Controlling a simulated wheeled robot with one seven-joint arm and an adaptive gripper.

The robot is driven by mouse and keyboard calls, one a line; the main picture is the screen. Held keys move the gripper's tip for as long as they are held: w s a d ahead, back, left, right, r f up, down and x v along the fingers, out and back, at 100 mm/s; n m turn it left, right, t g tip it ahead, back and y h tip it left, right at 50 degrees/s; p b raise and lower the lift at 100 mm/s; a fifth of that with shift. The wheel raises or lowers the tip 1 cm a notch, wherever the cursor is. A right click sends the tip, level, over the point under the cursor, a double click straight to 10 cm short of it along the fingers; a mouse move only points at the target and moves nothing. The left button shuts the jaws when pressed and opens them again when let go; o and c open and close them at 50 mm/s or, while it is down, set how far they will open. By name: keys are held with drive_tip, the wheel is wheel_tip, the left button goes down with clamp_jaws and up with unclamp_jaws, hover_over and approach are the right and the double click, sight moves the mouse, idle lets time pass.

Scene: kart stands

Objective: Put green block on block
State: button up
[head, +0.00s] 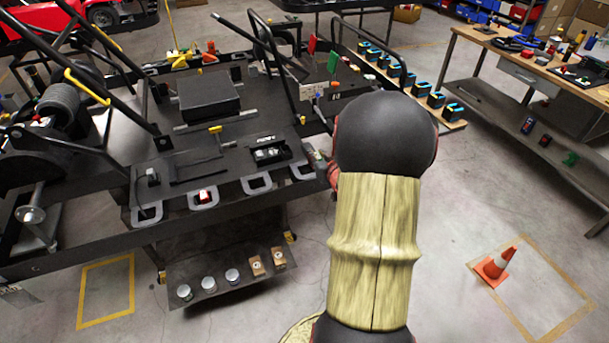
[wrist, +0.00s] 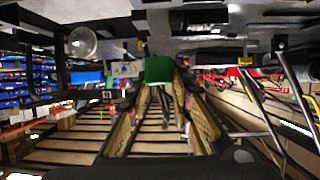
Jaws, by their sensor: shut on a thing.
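In the wrist view a green block (wrist: 159,69) sits between the tips of my gripper (wrist: 160,82). The fingers are shut on it, one on each side. In the head view my arm covers my gripper and the held block. I cannot tell for sure which block is the one to be stacked on; a small red piece (head: 205,196) lies at a grey handle on the front of the black kart stand (head: 110,226).
A black box (head: 208,97) and raised black bars stand on the kart stand. A workbench (head: 520,65) is at right. An orange cone (head: 495,264) stands on otherwise open floor.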

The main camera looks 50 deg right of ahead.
drive_tip(key=a+f, duration=0.1)
drive_tip(key=a, duration=0.2)
drive_tip(key=b, duration=0.4)
hover_over(307, 169)
drive_tip(key=shift+n+t, duration=0.3)
drive_tip(key=f, duration=0.9)
drive_tip(key=shift+s+a+f, duration=0.1)
drive_tip(key=shift+s+a, duration=0.05)
drive_tip(key=shift+a, duration=0.05)
drive_tip(key=shift+d+f+b, duration=0.15)
drive_tip(key=shift+f+b, duration=0.65)
drive_tip(key=shift+f, duration=0.95)
drive_tip(key=shift+f, duration=0.2)
drive_tip(key=o, duration=0.9)
